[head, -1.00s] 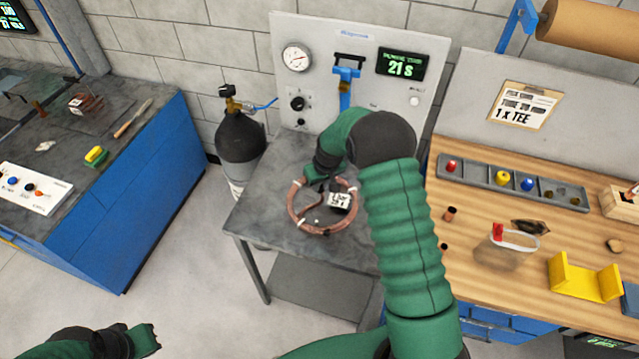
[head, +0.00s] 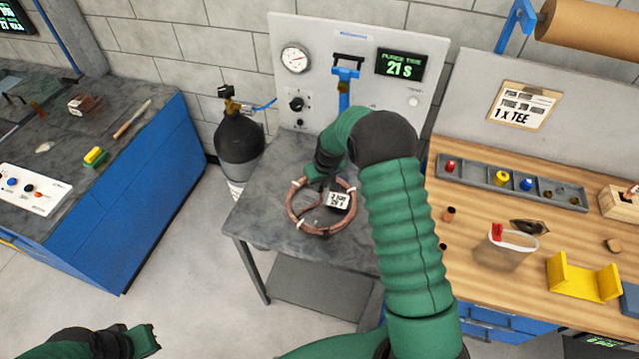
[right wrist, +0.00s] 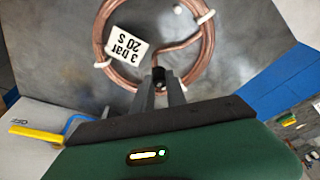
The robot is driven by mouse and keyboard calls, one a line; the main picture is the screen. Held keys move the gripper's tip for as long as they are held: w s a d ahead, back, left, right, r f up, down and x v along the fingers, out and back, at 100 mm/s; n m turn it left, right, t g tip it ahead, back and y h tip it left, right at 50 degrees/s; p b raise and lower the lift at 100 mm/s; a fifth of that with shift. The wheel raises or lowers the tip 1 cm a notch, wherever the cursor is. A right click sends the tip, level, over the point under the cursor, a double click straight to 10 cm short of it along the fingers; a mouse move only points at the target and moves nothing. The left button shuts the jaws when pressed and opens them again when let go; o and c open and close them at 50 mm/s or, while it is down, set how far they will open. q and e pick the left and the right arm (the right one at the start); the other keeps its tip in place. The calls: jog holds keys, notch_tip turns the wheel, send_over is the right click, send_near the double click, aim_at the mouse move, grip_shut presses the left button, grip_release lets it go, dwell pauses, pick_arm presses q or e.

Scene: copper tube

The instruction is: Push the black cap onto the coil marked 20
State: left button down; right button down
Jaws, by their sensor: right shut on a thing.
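The copper coil (head: 292,213) lies on the grey metal bench, bound with white ties. Its white tag (head: 338,200) reads "3 bar 20 S" in the right wrist view (right wrist: 127,47). My right gripper (head: 331,184) is at the coil's far inner side. In the right wrist view my right gripper (right wrist: 159,80) is shut on the small black cap (right wrist: 158,73), right at the coil's tube end. How far the cap sits on the tube is hidden. My left gripper (head: 146,341) is at the lower left, away from the coil; its jaws are unclear.
A panel with a gauge (head: 295,59) and a display (head: 401,65) reading 21 S stands behind the bench. A black gas cylinder (head: 240,140) stands left of it. The wooden bench at right holds a parts tray (head: 470,174), a clear container (head: 512,242) and a yellow bracket (head: 583,280).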

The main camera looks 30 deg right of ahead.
aim_at(322, 192)
jog(key=shift+d, duration=0.4)
jog(key=shift+f+b, duration=1.25)
jog(key=shift+f, duration=0.4)
dwell(0.6)
jog(key=c, duration=1.3)
grip_release()
jog(key=shift+o, duration=0.2)
jog(key=shift+r, duration=0.1)
jog(key=b+v, duration=0.2)
jog(key=v, duration=1.4)
jog(key=shift+r, duration=0.3)
jog(key=shift+s+d, duration=0.1)
jog(key=shift+s, duration=0.1)
